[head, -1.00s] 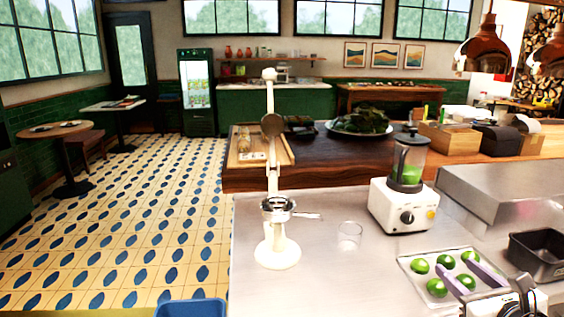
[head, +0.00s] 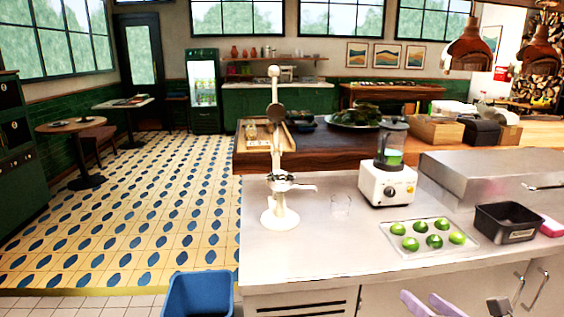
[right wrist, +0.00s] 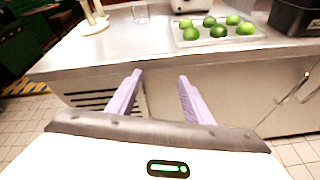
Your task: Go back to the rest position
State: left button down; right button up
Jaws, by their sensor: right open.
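My right gripper (head: 432,303) is open and empty at the bottom right of the head view, below the counter's front edge. Its two lilac fingers also show in the right wrist view (right wrist: 157,92), spread apart in front of the cabinet face. The steel counter (head: 300,249) lies beyond and above it. A clear tray (head: 474,242) on the counter carries several green limes (head: 434,241). My left gripper is not in view.
On the counter stand a white citrus press (head: 279,215), a glass (head: 341,207), a white blender (head: 387,183) and a dark bin (head: 507,223). A blue tub (head: 198,295) stands on the floor left of the counter. The tiled floor (head: 130,225) at left is open.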

jog(key=s+a+f+m+g+y, duration=0.2)
jog(key=s+a+f+m, duration=0.3)
jog(key=a+f+m, duration=0.25)
jog(key=s+a+f+m+g+y, duration=0.1)
jog(key=s+a+f+m, duration=0.4)
jog(key=a+f+m, duration=0.3)
jog(key=s+f+m+g, duration=0.1)
jog(key=s+f+m, duration=0.4)
jog(key=s+m, duration=0.3)
jog(key=s+d+f+m+g+h, duration=0.1)
jog(key=s+f+m, duration=0.4)
jog(key=s+m, duration=0.3)
jog(key=shift+f+h, duration=0.3)
jog(key=shift+s+m, duration=0.1)
jog(key=shift+m, duration=0.15)
